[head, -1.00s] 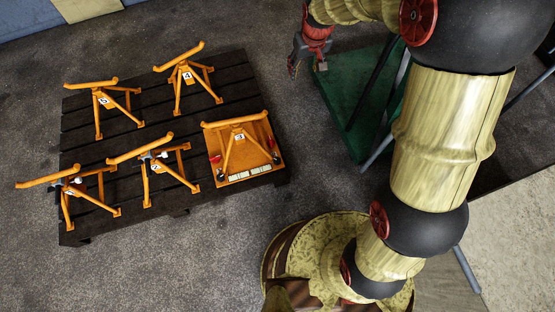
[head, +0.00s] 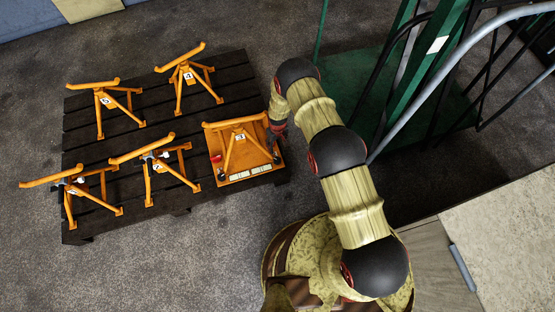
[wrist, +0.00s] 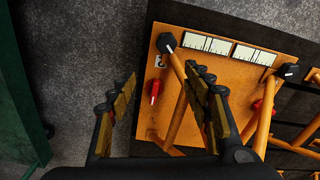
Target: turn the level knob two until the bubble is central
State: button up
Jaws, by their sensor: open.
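An orange panel (head: 249,179) lies on the dark slatted platform, with two pale level strips along one edge; they also show in the wrist view as a left strip (wrist: 208,43) and a right strip (wrist: 254,54). Their bubbles are too small to make out. A black knob (wrist: 167,43) sits at the panel's corner beside a small number label (wrist: 160,61), which I cannot read surely. Another black knob (wrist: 290,71) is at the other end. My gripper (wrist: 166,82) is open and empty. In the head view my gripper (head: 277,130) is at the panel's right edge.
A red knob (wrist: 154,90) shows between my fingers in the wrist view. An orange jack stand (head: 238,140) rises from the panel. Several more stands occupy the platform (head: 130,220). A green frame (head: 440,60) stands to the right.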

send_over(277, 160)
notch_tip(277, 160, down, 5)
jog(key=shift+d+f, duration=0.1)
jog(key=shift+d, duration=0.05)
notch_tip(277, 160, down, 8)
jog(key=b, duration=0.3)
jog(key=shift+s+r, duration=0.1)
jog(key=shift+r, duration=0.1)
jog(key=c, duration=0.3)
jog(key=c, duration=0.8)
jog(key=shift+c, duration=0.3)
jog(key=shift+n, duration=0.5)
